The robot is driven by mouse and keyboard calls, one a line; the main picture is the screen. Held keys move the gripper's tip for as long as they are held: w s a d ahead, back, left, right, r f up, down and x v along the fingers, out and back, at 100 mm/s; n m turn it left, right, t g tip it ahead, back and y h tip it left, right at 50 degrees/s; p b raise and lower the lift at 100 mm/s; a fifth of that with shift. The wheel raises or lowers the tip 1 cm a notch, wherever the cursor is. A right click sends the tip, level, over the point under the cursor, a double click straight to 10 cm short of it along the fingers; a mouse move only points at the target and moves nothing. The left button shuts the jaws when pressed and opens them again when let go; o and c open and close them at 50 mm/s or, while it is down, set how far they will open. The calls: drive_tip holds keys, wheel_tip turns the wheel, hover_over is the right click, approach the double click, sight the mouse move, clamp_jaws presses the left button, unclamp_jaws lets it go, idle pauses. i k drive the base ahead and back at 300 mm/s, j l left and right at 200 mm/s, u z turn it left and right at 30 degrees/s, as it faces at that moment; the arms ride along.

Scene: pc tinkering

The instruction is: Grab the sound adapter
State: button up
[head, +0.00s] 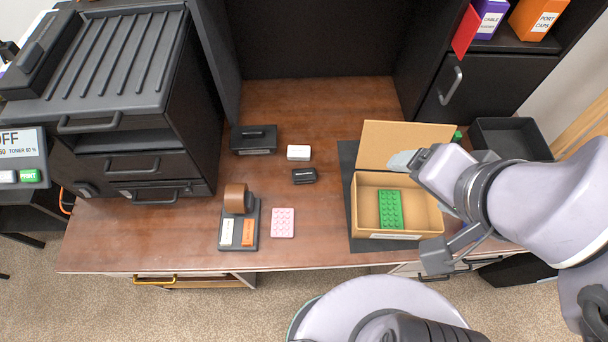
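No label names the sound adapter, so I cannot tell for sure which thing it is. Two small blocks lie near the middle of the desk: a white one (298,152) and, just in front of it, a black one (304,176). My gripper (419,208) is at the right, over the right side of an open cardboard box (366,220). Its two fingers look spread wide apart, with nothing seen between them but the box. It is well to the right of both small blocks. The wrist hides part of the box's right side.
A green studded brick (390,209) lies in the box. A black lidded case (254,139) stands behind left, beside the printer (150,150). A black tray (512,138) is at the right. The desk's back middle is clear.

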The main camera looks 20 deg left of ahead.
sight(301, 176)
drive_tip(key=j+u, duration=0.2)
drive_tip(key=u, duration=0.2)
drive_tip(key=j+u, duration=0.2)
drive_tip(key=u, duration=0.15)
drive_tip(key=i+j+u, duration=0.1)
drive_tip(key=u, duration=0.3)
drive_tip(key=j, duration=0.1)
